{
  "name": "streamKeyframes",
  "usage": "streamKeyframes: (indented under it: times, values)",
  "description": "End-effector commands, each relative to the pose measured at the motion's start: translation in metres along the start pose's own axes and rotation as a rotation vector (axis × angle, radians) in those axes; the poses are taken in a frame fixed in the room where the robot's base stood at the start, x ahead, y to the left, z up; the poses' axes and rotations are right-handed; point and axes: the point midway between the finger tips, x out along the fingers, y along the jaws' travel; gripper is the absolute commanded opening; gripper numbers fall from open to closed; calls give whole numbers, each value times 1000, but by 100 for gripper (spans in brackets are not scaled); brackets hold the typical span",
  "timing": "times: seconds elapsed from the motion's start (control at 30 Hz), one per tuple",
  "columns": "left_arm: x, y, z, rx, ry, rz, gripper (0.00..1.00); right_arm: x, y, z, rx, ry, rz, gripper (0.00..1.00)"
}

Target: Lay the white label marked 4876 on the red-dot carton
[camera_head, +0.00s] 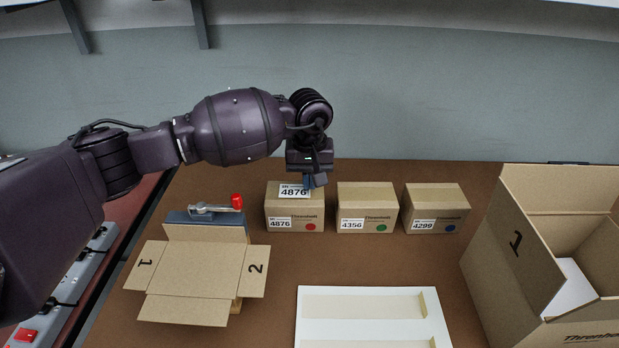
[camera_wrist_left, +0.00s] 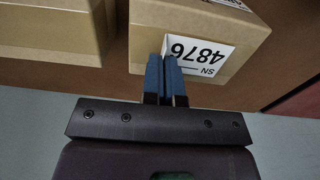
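The white label marked 4876 (camera_head: 294,191) lies on or just above the top of the red-dot carton (camera_head: 295,213); a tiny gap cannot be ruled out. This carton has a red dot and a printed 4876 on its front. My left gripper (camera_head: 313,184) points down at the label's right edge. In the left wrist view the blue fingers (camera_wrist_left: 164,62) are together at the label's edge and hide one corner of the label (camera_wrist_left: 198,52). The grip itself is hidden by the fingertips. My right gripper is in neither view.
A green-dot carton (camera_head: 366,208) and a blue-dot carton (camera_head: 436,208) stand to the right. A white board (camera_head: 312,331) lies in front. A large open box (camera_head: 510,250) stands at right.

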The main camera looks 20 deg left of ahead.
Motion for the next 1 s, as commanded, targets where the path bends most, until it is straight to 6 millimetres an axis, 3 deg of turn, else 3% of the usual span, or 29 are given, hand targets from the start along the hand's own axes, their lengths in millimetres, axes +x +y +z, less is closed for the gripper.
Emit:
streamKeyframes:
  times: [0.8, 1.0]
  values:
    - [4, 0, 0, 0, 0, 0, 0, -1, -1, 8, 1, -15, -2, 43]
    - [4, 0, 0, 0, 0, 0, 30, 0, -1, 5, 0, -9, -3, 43]
